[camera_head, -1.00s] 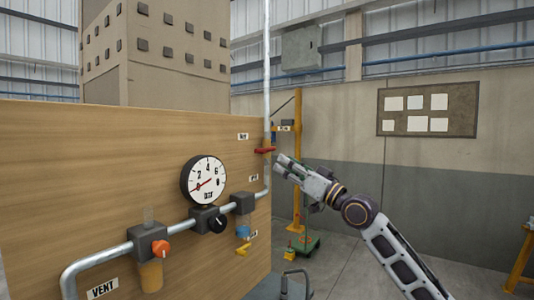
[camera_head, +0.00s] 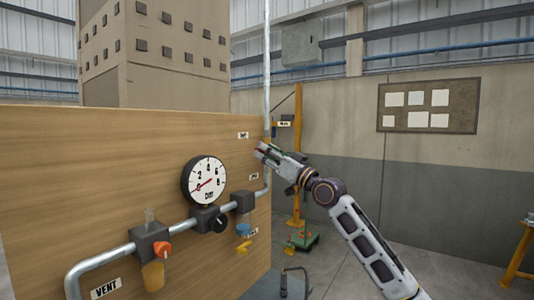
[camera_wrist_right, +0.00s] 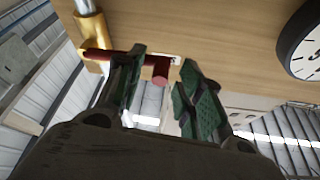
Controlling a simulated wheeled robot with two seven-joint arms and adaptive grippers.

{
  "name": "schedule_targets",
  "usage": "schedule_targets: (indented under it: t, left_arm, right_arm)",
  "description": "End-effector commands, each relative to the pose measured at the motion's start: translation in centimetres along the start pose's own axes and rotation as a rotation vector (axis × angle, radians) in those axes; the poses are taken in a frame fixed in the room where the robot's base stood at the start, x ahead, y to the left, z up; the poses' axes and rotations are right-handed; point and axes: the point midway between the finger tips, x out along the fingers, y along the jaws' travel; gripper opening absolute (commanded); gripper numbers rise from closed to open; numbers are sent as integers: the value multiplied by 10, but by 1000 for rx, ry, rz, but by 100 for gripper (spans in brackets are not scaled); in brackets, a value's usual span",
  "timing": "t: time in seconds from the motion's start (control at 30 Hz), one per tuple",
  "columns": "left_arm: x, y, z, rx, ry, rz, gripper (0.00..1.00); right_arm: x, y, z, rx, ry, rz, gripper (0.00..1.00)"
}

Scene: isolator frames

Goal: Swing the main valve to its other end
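The main valve has a red lever, of which a small bit (camera_head: 259,150) shows at my right fingertips in the head view; the gripper hides most of it. In the right wrist view the red lever (camera_wrist_right: 160,70) reaches from a brass valve body (camera_wrist_right: 92,32) on the pipe, passing by one finger. Its end shows between the two green-padded fingers. My right gripper (camera_wrist_right: 165,90) is open, with a gap visible between the fingers and the lever end. In the head view the right gripper (camera_head: 266,153) is by the vertical pipe. My left gripper is not in view.
A yellow post (camera_head: 297,165) stands behind the panel's right edge. The floor on the right is mostly clear.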

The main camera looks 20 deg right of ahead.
Motion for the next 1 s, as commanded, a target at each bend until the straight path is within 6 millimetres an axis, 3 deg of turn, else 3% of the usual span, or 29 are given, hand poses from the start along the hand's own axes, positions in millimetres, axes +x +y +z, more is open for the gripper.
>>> schedule_targets:
  t: [0.37,0.67,1.0]
  left_arm:
    - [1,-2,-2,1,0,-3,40]
    - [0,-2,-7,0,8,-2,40]
    - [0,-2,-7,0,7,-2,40]
  right_arm:
    - [2,0,0,0,0,0,37]
    - [2,0,0,0,0,0,0]
    - [2,0,0,0,0,0,0]
